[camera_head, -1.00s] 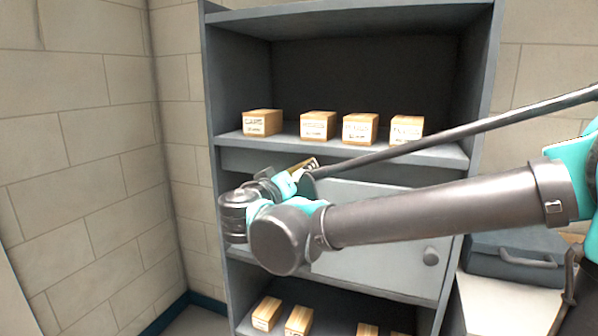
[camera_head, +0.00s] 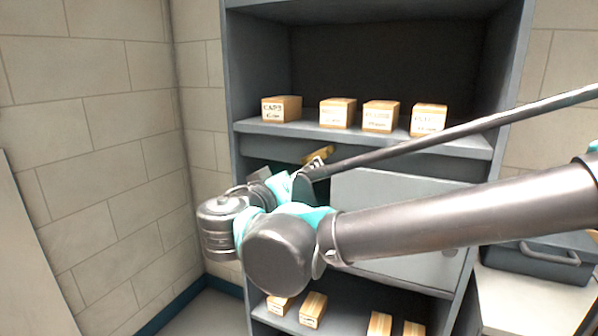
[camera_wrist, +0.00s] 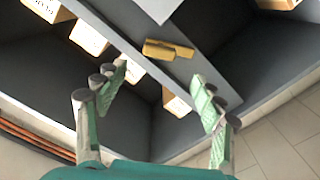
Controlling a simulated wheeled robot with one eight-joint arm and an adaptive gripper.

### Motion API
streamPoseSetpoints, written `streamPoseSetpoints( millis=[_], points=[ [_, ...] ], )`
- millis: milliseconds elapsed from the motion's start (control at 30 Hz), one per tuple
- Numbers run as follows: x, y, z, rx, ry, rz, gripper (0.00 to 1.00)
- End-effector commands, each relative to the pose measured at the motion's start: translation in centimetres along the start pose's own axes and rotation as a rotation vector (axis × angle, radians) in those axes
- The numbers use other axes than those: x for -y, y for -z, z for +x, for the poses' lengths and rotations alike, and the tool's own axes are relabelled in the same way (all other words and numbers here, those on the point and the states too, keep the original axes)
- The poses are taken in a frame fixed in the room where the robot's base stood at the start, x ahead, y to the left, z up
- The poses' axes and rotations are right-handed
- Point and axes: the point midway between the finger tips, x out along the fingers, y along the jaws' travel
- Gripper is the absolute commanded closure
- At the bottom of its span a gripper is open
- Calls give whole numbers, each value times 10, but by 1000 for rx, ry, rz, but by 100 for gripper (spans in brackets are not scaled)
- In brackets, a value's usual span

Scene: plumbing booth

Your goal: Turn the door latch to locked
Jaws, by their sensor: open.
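A small brass door latch (camera_head: 318,154) sits at the upper left of the grey cabinet door (camera_head: 400,205), below the upper shelf. In the wrist view the brass latch (camera_wrist: 165,49) lies above and beyond the fingertips, apart from them. It shows as two gold pieces close together; whether it is turned to locked I cannot tell. My gripper (camera_wrist: 158,78) has its two green-padded fingers spread wide with nothing between them. In the head view my wrist and arm cover the door's lower left, and the fingers are mostly hidden.
Labelled boxes (camera_head: 380,117) stand on the upper shelf (camera_head: 300,131), close above the latch. More boxes (camera_head: 312,310) are on the lower shelf. A tile wall (camera_head: 110,120) closes off the left. A grey case (camera_head: 535,262) sits at the right.

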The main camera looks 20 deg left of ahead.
Motion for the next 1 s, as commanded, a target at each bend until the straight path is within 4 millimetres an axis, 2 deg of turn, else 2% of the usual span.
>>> streamPoseSetpoints(
  millis=[67,300,500,667,1000],
  points=[
    [6,-1,4,-20,-2,3,45],
    [41,-9,29,-211,-6,13,75],
    [55,-15,38,-321,-3,1,100],
    [57,-12,47,-335,-2,-1,100],
    [56,6,102,-332,-4,-2,100]
  ],
)
